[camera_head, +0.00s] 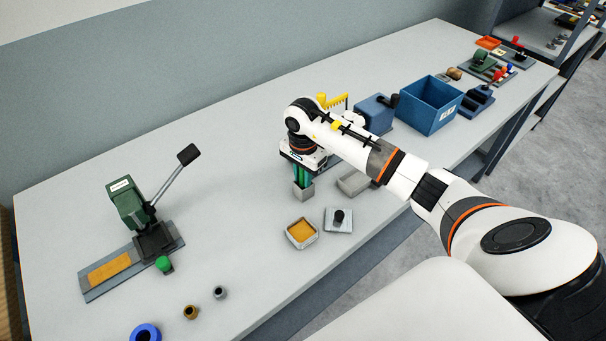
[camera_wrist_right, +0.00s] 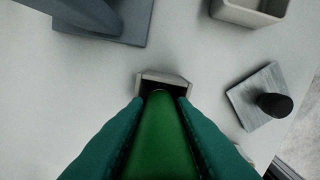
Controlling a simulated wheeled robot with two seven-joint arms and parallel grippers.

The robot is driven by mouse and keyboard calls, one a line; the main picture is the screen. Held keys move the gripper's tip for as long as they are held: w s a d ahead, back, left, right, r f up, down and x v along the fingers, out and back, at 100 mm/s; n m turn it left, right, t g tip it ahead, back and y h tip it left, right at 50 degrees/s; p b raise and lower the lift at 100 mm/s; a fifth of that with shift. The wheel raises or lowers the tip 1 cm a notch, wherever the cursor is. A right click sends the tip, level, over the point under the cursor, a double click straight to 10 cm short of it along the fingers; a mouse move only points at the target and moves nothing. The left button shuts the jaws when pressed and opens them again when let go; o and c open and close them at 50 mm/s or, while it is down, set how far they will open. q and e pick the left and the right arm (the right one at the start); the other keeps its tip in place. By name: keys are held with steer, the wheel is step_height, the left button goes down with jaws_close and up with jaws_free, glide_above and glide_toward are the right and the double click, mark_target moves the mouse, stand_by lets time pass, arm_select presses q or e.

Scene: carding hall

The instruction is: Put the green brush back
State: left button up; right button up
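My right gripper (camera_head: 303,174) points down near the middle of the table. In the right wrist view its two teal fingers are closed on the green brush (camera_wrist_right: 162,140), one on each side. A small grey open-topped holder (camera_head: 303,193) stands right below the fingers. It also shows in the right wrist view (camera_wrist_right: 178,78), with the far end of the brush over its dark opening. I cannot tell how far the brush reaches into it. In the head view the brush is mostly hidden by my gripper. My left gripper is out of view.
A shallow tray with orange content (camera_head: 301,234) and a grey plate with a black knob (camera_head: 339,219) lie in front. A grey tray (camera_head: 354,183) is to the right. A green lever press (camera_head: 128,204) stands left, a blue bin (camera_head: 430,105) right. The table between press and holder is clear.

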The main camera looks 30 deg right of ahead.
steer(key=o, duration=0.3)
steer(key=shift+r, duration=0.15)
steer(key=shift+r, duration=0.25)
step_height(320, 180, up, 10)
steer(key=b, duration=0.3)
steer(key=shift+r, duration=0.8)
